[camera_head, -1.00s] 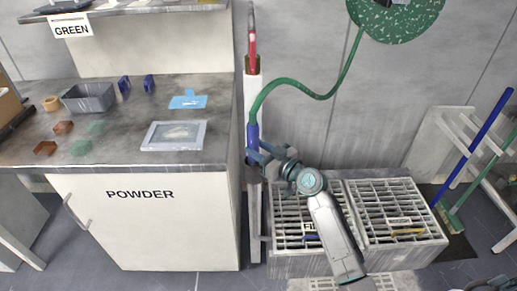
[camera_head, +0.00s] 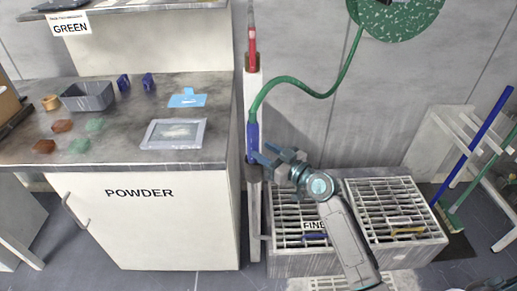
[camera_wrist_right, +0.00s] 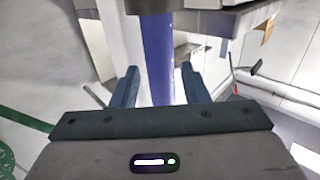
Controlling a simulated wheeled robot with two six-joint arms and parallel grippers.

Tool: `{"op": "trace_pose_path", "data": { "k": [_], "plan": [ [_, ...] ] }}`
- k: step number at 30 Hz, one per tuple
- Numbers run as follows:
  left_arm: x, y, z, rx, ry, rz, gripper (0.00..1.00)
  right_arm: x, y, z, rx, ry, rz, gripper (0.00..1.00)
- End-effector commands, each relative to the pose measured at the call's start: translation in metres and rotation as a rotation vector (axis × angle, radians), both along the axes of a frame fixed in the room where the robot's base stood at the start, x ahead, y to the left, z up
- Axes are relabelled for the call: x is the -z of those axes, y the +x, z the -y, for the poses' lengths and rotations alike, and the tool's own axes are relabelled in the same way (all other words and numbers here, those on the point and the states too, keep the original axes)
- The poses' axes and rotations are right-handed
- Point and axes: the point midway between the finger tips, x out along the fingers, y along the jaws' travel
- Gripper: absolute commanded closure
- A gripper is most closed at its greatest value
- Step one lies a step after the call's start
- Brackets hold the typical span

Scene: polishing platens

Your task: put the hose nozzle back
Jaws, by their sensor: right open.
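The hose nozzle (camera_head: 252,141) is blue and hangs upright at the white post, with the green hose (camera_head: 290,84) running from its top up to the reel. My right gripper (camera_head: 262,155) is open just right of the nozzle. In the right wrist view the blue nozzle (camera_wrist_right: 158,58) stands ahead of the gap between the open fingers (camera_wrist_right: 158,88), not clasped. How the nozzle is held at the post is hard to make out. My left gripper does not show.
The powder cabinet (camera_head: 150,225) stands left of the white post (camera_head: 254,215). Slatted crates (camera_head: 385,255) stand below my right arm. The hose reel (camera_head: 400,15) is on the wall. A blue-handled tool (camera_head: 478,143) and a green broom (camera_head: 480,180) lean at a rack on the right.

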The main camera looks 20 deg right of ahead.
Motion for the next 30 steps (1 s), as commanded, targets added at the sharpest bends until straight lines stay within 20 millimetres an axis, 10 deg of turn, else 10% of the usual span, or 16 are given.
{"op": "trace_pose_path", "data": {
  "k": [9, 23, 26, 30],
  "plan": [
    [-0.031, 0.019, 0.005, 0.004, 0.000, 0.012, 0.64, 0.003, -0.059, 0.033, -0.001, -0.005, -0.002, 0.59],
    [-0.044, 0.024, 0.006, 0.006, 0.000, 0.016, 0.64, 0.003, -0.078, 0.043, 0.001, -0.001, -0.005, 0.59],
    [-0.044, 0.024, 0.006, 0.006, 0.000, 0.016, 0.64, 0.028, -0.079, 0.044, 0.016, -0.016, -0.063, 0.59],
    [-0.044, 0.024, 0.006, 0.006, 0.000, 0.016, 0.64, 0.126, -0.097, 0.050, 0.076, -0.075, -0.291, 0.59]
  ]
}}
